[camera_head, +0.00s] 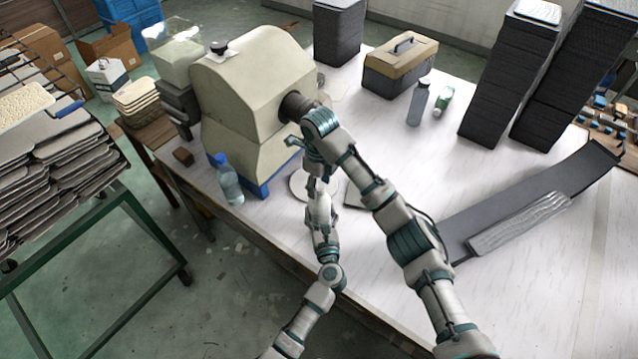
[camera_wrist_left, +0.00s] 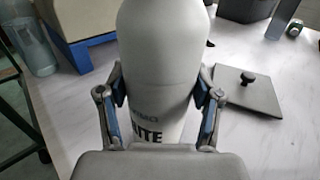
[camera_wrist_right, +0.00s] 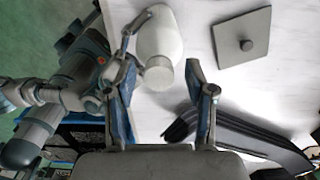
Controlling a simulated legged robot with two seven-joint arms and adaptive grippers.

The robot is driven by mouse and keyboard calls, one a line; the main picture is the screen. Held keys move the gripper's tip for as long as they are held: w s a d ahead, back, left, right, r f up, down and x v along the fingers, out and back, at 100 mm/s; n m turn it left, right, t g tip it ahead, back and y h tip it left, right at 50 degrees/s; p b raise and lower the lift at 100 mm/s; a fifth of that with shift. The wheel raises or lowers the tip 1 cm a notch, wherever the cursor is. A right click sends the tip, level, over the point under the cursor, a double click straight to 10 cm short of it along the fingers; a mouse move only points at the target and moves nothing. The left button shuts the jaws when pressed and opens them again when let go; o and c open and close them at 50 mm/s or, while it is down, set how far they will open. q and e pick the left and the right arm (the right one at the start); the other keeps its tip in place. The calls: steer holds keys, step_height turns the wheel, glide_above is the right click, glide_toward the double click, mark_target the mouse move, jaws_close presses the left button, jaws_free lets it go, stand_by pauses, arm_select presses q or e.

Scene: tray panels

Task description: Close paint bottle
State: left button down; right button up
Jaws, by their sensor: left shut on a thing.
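The white paint bottle (camera_wrist_left: 160,60) stands between my left gripper's fingers (camera_wrist_left: 160,92), which are shut on its sides; part of its dark lettering shows. In the right wrist view the bottle (camera_wrist_right: 162,36) has a round grey end (camera_wrist_right: 158,76) facing the camera; I cannot tell whether that is a cap or the bare neck. My right gripper (camera_wrist_right: 165,72) is open, its fingers apart on both sides of that end, with no contact visible. In the head view my right gripper (camera_head: 305,142) is above my left one (camera_head: 318,168), and the arms hide the bottle.
A dark square plate with a knob (camera_wrist_left: 248,92) lies beside the bottle. A beige machine (camera_head: 245,90) with a blue base and a clear blue-capped bottle (camera_head: 228,180) stand left. A toolbox (camera_head: 400,65), grey bottle (camera_head: 418,103) and dark panel stacks (camera_head: 510,70) stand behind.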

steer(key=shift+r, duration=2.25)
